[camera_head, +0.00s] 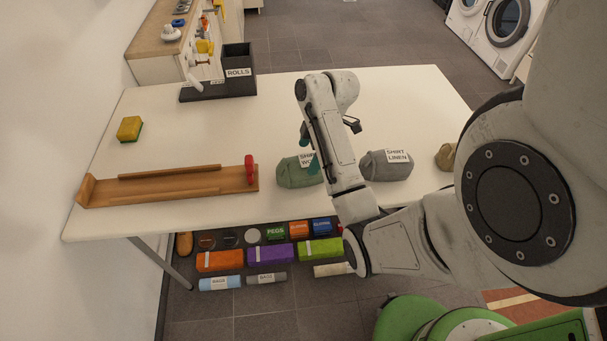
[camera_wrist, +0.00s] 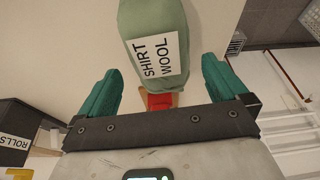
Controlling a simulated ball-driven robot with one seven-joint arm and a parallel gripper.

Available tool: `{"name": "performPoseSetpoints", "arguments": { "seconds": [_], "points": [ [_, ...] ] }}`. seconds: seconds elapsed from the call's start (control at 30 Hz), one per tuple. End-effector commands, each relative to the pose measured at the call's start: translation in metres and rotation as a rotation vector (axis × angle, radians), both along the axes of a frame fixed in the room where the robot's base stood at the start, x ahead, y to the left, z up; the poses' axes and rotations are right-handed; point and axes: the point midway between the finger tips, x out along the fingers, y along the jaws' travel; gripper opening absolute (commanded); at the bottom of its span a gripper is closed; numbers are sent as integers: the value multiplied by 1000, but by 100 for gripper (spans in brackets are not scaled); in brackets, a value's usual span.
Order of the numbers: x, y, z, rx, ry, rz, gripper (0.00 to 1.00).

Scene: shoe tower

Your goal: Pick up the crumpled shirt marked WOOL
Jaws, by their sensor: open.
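The crumpled shirt marked WOOL (camera_head: 295,175) is a green bundle with a white label. It lies on the white table, partly hidden behind my arm in the head view. In the wrist view the WOOL shirt (camera_wrist: 150,22) is at the top centre, its label reading SHIRT WOOL. My gripper (camera_wrist: 160,85) has two teal fingers spread wide. The shirt lies ahead of the gap between them and nothing is clearly gripped. In the head view my gripper (camera_head: 308,147) is just over the shirt, mostly hidden by the wrist.
A grey shirt marked LINEN (camera_head: 386,168) lies right of the arm. A wooden rack (camera_head: 165,187) with a red end piece (camera_head: 249,170) is to the left. A yellow-green sponge (camera_head: 129,129) and a dark ROLLS box (camera_head: 238,80) are farther off. The table's back middle is clear.

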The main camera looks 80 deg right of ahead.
Motion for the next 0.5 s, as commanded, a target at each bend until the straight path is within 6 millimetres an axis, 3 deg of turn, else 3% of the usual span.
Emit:
{"name": "performPoseSetpoints", "arguments": {
  "seconds": [0.03,0.27,0.5],
  "points": [
    [2,3,-11,5,4,2,100],
    [7,5,-27,5,4,1,100],
    [17,8,-60,5,4,1,100]
  ]
}}
